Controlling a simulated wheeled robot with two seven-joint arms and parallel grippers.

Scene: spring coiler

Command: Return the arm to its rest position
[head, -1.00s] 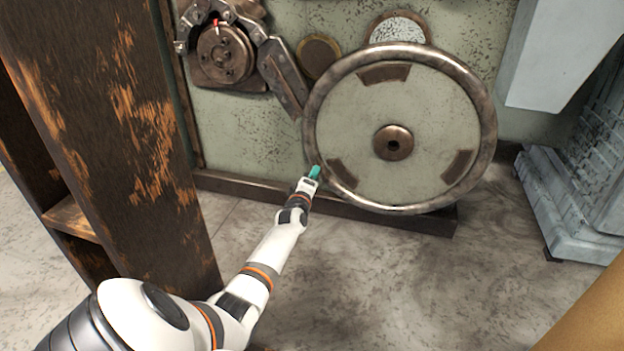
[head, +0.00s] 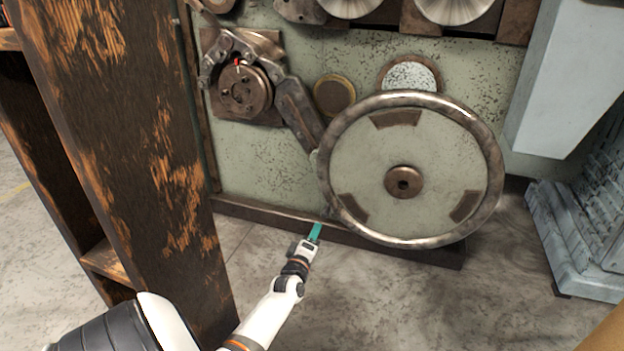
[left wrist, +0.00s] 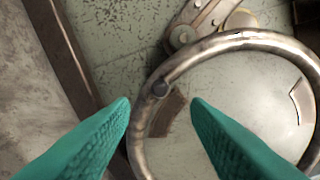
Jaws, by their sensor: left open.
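My left arm reaches in from the bottom left of the head view. Its left gripper (head: 315,232) has teal fingers and is near the lower left rim of the large handwheel (head: 480,115) on the spring coiler (head: 265,165). In the left wrist view the two teal fingers of the left gripper (left wrist: 160,108) are spread apart with nothing between them. The handwheel's metal rim (left wrist: 215,45) shows beyond the fingertips there, and the fingers do not appear to grip it. My right gripper is not in view.
A rusty brown post (head: 130,130) stands close on the left, beside my arm. A pale blue-grey cabinet (head: 570,80) stands at the right. A dark base rail (head: 270,208) runs below the machine. Bare concrete floor (head: 400,300) lies in front.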

